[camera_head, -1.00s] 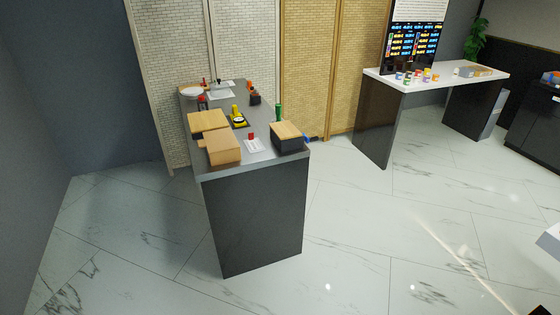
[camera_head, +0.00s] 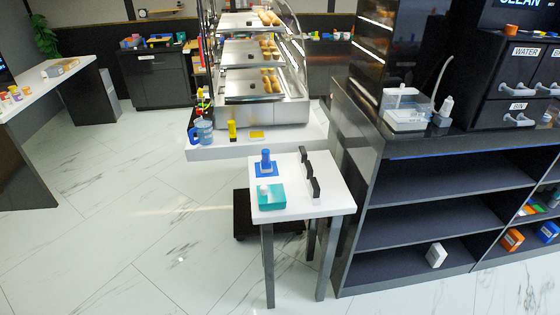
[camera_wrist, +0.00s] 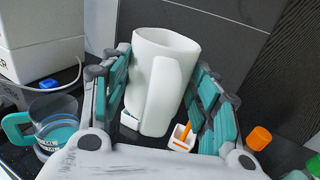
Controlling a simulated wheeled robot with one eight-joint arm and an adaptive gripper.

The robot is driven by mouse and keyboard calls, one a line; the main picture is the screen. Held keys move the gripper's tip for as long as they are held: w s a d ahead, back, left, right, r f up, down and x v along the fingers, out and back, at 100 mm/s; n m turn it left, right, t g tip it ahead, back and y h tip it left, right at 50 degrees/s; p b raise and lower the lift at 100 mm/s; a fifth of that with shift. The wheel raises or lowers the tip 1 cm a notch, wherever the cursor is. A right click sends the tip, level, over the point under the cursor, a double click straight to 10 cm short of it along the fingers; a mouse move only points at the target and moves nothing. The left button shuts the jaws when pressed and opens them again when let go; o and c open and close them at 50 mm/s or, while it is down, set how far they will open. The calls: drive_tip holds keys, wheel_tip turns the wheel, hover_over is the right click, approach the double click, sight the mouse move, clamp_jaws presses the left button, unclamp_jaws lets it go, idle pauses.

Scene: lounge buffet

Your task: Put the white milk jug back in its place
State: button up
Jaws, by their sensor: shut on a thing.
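The white milk jug (camera_wrist: 172,50) is in the middle of the wrist view, with its open rim toward the top and its handle facing the camera. My gripper (camera_wrist: 160,82) is shut on the jug, with one teal-padded finger on each side of it. Whether the jug's base touches anything is hidden. I cannot make out the jug or my gripper in the head view.
In the wrist view, a blue see-through pitcher (camera_wrist: 52,126) is at left, and a small white holder with an orange stick (camera_wrist: 181,138) is below the jug. The head view shows a white side table (camera_head: 300,206), a pastry case (camera_head: 262,110) and dark shelves (camera_head: 425,210).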

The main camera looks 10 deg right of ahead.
wheel_tip(320, 180, down, 20)
drive_tip(key=b, duration=0.7)
drive_tip(key=shift+f+b, duration=0.1)
drive_tip(key=shift+b, duration=0.2)
drive_tip(key=o, duration=1.4)
drive_tip(key=shift+o, duration=0.2)
drive_tip(key=shift+w+a, duration=0.1)
drive_tip(key=p+v, duration=0.1)
drive_tip(key=v, duration=1)
drive_tip(key=shift+w+p, duration=0.3)
drive_tip(key=shift+w, duration=0.1)
